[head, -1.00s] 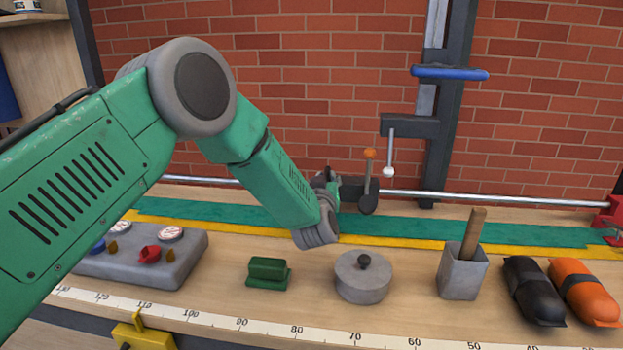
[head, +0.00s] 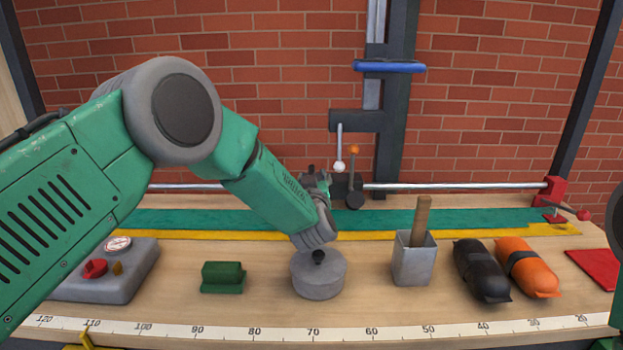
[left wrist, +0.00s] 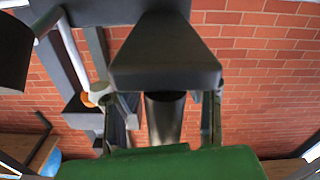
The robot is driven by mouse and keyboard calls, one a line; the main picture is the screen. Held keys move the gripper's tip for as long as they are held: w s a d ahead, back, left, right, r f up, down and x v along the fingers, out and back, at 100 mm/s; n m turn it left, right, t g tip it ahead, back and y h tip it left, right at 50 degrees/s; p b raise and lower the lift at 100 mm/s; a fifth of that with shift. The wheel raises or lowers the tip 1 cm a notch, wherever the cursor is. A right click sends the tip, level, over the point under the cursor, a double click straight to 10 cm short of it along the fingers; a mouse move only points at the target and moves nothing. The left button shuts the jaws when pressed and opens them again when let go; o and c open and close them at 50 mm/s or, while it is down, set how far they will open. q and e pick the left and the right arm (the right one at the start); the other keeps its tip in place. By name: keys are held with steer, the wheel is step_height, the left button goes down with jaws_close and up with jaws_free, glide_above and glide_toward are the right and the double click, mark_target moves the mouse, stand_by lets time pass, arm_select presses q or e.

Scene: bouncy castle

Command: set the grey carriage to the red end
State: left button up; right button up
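A bright rail (head: 455,186) runs in front of the brick wall, with a red bracket (head: 553,192) at its right end. The grey carriage (head: 354,199) sits on the rail near the middle, left of that bracket; its dark lever with an orange knob shows, and my gripper hides the rest. My left gripper (head: 318,186) is at the carriage's left side. In the left wrist view, dark finger parts (left wrist: 165,118) stand on both sides of a grey cylinder; whether they grip it is unclear. My right gripper is out of view.
Below the rail stand a grey lidded pot (head: 320,278), a grey holder (head: 413,262) with a wooden handle, and black (head: 480,270) and orange (head: 527,268) pouches. A dark column (head: 392,120) with a blue handle (head: 390,67) rises behind. The rail right of the carriage looks clear.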

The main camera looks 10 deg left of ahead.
arm_select(q)
steer(key=shift+r, duration=0.1)
steer(key=shift+r, duration=0.2)
step_height(320, 180, up, 9)
steer(key=shift+d+r, duration=0.1)
steer(key=shift+r, duration=0.1)
steer(key=shift+f, duration=0.1)
stand_by(0.3)
